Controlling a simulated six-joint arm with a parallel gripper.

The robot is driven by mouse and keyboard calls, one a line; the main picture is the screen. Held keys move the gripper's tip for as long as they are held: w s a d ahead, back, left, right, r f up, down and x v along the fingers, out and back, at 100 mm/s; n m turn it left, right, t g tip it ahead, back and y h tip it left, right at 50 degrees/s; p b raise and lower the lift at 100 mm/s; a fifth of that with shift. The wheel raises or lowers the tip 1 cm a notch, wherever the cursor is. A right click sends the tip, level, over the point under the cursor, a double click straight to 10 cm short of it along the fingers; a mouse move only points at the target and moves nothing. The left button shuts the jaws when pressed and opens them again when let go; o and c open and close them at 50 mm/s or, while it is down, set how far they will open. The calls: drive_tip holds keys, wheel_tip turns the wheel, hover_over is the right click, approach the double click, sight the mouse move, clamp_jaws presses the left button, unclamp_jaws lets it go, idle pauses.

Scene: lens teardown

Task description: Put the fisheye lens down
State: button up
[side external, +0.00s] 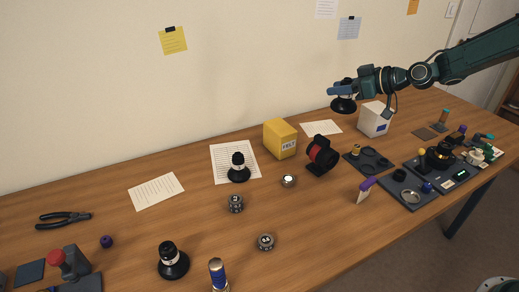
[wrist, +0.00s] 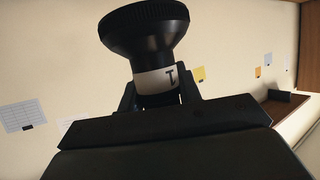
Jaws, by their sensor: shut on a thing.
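The fisheye lens (side external: 343,105) is black with a wide, flared end. It is held in the air over the back right part of the table, in front of the wall. In the wrist view the fisheye lens (wrist: 145,28) fills the top middle, with its wide end away from me and a white band with a dark mark near the jaws. My gripper (side external: 341,90) is shut around its narrower part; in the wrist view both fingers of my gripper (wrist: 158,92) flank it. Its far side is hidden.
Below are a white box (side external: 373,120), a yellow felt box (side external: 280,140) and a red-black device (side external: 321,156). Similar black lenses stand on a paper (side external: 221,151) and at the front (side external: 172,262). Dark trays (side external: 408,187) with parts crowd the right. Bare table lies left of centre.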

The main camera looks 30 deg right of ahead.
drive_tip(key=w+d+r+m+t+h, duration=0.1)
drive_tip(key=w+d+r+h, duration=0.15)
drive_tip(key=d, duration=0.45)
drive_tip(key=w+d+r+m+h, duration=0.15)
drive_tip(key=w+d, duration=0.25)
drive_tip(key=d, duration=0.4)
wheel_tip(320, 180, up, 5)
drive_tip(key=m+t+h, duration=0.1)
drive_tip(key=m+h, duration=0.1)
drive_tip(key=m, duration=0.1)
hover_over(378, 112)
drive_tip(key=w, duration=0.2)
drive_tip(key=shift+s+d+f, duration=0.1)
drive_tip(key=shift+f, duration=5)
drive_tip(key=shift+s+f, duration=0.1)
drive_tip(key=shift+f, duration=5)
drive_tip(key=shift+f, duration=0.15)
drive_tip(key=o, duration=1.1)
drive_tip(key=shift+v, duration=6.05)
